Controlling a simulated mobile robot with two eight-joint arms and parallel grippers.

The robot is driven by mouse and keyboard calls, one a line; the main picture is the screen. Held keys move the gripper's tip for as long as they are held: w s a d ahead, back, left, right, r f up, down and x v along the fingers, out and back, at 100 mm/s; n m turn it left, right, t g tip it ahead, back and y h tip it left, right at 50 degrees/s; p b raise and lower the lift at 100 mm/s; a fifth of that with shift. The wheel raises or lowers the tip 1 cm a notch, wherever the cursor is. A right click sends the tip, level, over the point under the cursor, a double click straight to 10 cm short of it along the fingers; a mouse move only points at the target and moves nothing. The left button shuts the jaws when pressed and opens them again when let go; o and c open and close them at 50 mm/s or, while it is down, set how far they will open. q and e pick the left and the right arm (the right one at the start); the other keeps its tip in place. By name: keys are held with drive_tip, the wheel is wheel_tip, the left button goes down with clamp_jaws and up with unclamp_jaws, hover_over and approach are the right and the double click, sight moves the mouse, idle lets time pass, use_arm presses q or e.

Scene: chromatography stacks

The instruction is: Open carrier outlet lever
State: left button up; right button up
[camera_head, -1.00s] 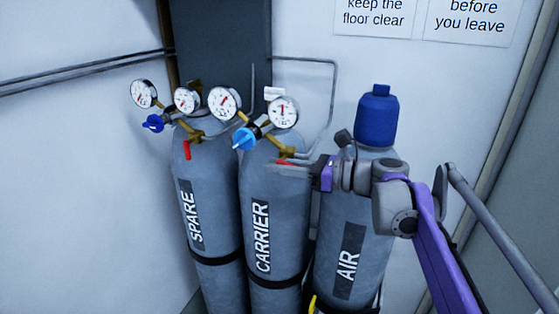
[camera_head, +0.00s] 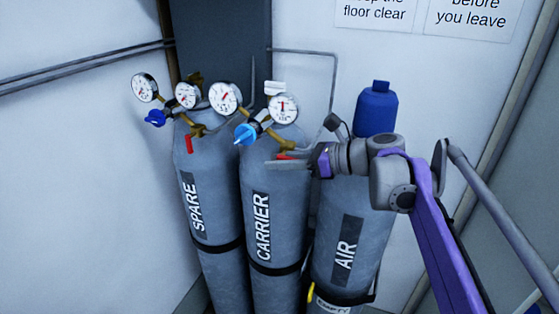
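The carrier cylinder (camera_head: 288,190) is the grey middle one, labelled CARRIER. Its small red outlet lever (camera_head: 284,156) shows under the brass outlet fitting (camera_head: 278,143), and part of it is hidden by my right gripper. My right gripper (camera_head: 284,163) comes in from the right, its grey fingers pointing left across the cylinder's shoulder right at the lever. The fingers show almost edge-on, so I cannot tell their gap or whether they touch the lever. My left gripper is not in view.
The spare cylinder (camera_head: 205,180) stands to the left, with its own red lever (camera_head: 189,144) hanging down. The air cylinder (camera_head: 335,225), with a blue cap (camera_head: 376,110), stands to the right under my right arm. Pressure gauges (camera_head: 225,97) and a blue regulator knob (camera_head: 245,133) sit above the carrier outlet.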

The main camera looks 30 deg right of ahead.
drive_tip(key=v, duration=1)
drive_tip(key=shift+s+r+b, duration=0.2)
drive_tip(key=shift+s+b, duration=0.1)
drive_tip(key=shift+d, duration=0.15)
drive_tip(key=s+a+f+n+g+h, duration=0.25)
drive_tip(key=a+f+n, duration=0.4)
drive_tip(key=f, duration=0.35)
drive_tip(key=s+a+f+n+g+h, duration=0.25)
drive_tip(key=a+f+n, duration=0.35)
drive_tip(key=f, duration=0.5)
drive_tip(key=s+a+f+n+h, duration=0.1)
drive_tip(key=s+f+n+h, duration=0.1)
drive_tip(key=s+f+n, duration=0.2)
drive_tip(key=s+a+f+n+h, duration=0.2)
drive_tip(key=s+f+n, duration=0.3)
drive_tip(key=f+n, duration=0.6)
drive_tip(key=shift+g+h, duration=0.3)
drive_tip(key=shift+h, duration=0.1)
